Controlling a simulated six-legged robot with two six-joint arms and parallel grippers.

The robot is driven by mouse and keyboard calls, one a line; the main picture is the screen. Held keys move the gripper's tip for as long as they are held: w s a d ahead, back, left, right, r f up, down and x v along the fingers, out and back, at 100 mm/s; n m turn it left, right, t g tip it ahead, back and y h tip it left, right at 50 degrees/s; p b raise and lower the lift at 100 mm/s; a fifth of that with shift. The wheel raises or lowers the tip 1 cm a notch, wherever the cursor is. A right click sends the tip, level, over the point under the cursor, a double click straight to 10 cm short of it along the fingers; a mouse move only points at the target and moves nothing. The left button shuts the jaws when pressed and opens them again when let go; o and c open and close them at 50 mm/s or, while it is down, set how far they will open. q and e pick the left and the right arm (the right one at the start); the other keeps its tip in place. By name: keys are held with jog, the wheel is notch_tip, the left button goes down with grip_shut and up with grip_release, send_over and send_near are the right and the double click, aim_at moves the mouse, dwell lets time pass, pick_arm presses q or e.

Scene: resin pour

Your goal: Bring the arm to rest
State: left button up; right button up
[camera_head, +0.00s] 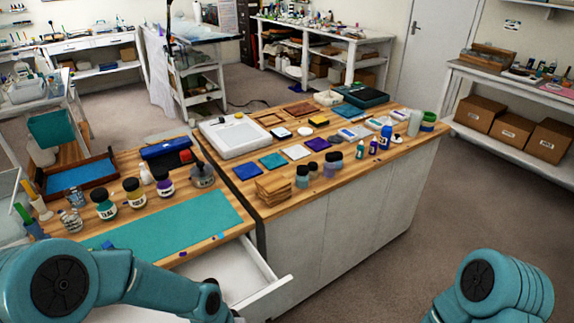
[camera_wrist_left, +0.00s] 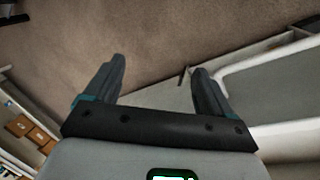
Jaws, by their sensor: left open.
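My left gripper (camera_wrist_left: 158,68) shows in the left wrist view with its two dark fingers spread apart and nothing between them. Beyond the fingers are the brown floor and pale furniture surfaces. In the head view my teal left arm comes in from the lower left and reaches along the front of the left bench, its far end low near the open drawer; the gripper's fingers are not visible there. Only a rounded teal part of my right arm shows at the lower right, and the right gripper is out of view.
A white drawer (camera_head: 262,277) stands open below the left bench, close to my left arm. A teal mat (camera_head: 172,222) and several jars lie on that bench. The wooden-topped island (camera_head: 385,158) holds a white tray (camera_head: 233,136), coloured tiles and bottles. Floor (camera_head: 455,200) is clear at right.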

pick_arm(q)
jog(key=s+f+n+b, duration=0.1)
jog(key=s+f+b, duration=0.1)
jog(key=s+f, duration=0.3)
jog(key=s+a+f+n+b, duration=0.1)
jog(key=s+f, duration=0.4)
jog(key=f, duration=0.6)
jog(key=shift+s+a+n+t+h+b, duration=0.35)
jog(key=shift+n+b, duration=0.45)
jog(key=shift+b, duration=0.3)
jog(key=shift+w+f, duration=0.1)
jog(key=shift+w, duration=0.05)
